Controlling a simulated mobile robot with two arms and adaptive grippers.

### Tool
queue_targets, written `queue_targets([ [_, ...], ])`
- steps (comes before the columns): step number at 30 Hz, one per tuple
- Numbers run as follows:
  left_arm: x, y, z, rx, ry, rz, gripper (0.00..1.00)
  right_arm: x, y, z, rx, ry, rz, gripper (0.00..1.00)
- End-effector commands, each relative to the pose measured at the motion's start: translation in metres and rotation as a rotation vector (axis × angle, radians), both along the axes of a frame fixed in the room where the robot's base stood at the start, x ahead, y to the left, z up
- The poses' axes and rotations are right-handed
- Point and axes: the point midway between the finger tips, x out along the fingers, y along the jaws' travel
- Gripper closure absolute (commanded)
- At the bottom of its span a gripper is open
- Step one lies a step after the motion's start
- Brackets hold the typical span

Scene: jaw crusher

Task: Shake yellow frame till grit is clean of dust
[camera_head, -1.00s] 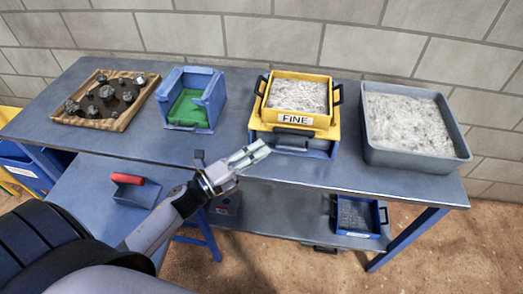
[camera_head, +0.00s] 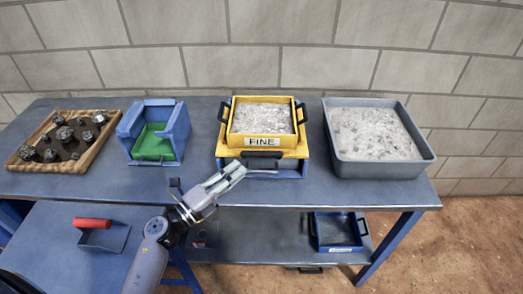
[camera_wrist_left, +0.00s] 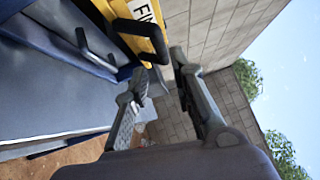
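The yellow frame (camera_head: 262,143), labelled FINE, has a black handle on each side and holds grey, dusty grit (camera_head: 262,117). It sits on a wider yellow tray with a black front handle (camera_head: 262,159), above a blue base (camera_head: 285,173). In the left wrist view, part of the yellow frame (camera_wrist_left: 128,18) and black handles show at the top. My left gripper (camera_head: 236,170) is just in front of the stack's lower left side, empty. Its two fingers (camera_wrist_left: 160,80) stand apart in the left wrist view. My right gripper is not in view.
A grey bin (camera_head: 380,165) of pale grit stands right of the stack. A blue box with a green inside (camera_head: 153,145) and a wooden tray of rocks (camera_head: 95,152) stand left. A red-handled scoop (camera_head: 103,235) lies on the lower table; a blue sieve (camera_head: 338,232) is on the lower shelf.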

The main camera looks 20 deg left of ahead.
Motion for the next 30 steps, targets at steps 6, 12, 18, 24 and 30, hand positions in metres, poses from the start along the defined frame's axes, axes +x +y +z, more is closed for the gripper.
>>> queue_targets([
  [6,0.043,-0.024,0.01,-0.003,-0.002,0.0,0.77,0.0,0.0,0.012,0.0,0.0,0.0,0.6],
  [12,0.071,-0.04,0.013,-0.002,-0.001,0.001,0.77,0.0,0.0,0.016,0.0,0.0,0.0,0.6],
  [18,0.082,-0.047,0.013,0.0,0.0,0.0,0.77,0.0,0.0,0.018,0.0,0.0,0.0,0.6],
  [24,0.084,-0.048,0.013,0.001,0.0,0.0,0.77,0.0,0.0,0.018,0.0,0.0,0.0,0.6],
  [30,0.083,-0.048,0.013,0.001,0.0,0.0,0.84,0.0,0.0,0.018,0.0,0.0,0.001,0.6],
])
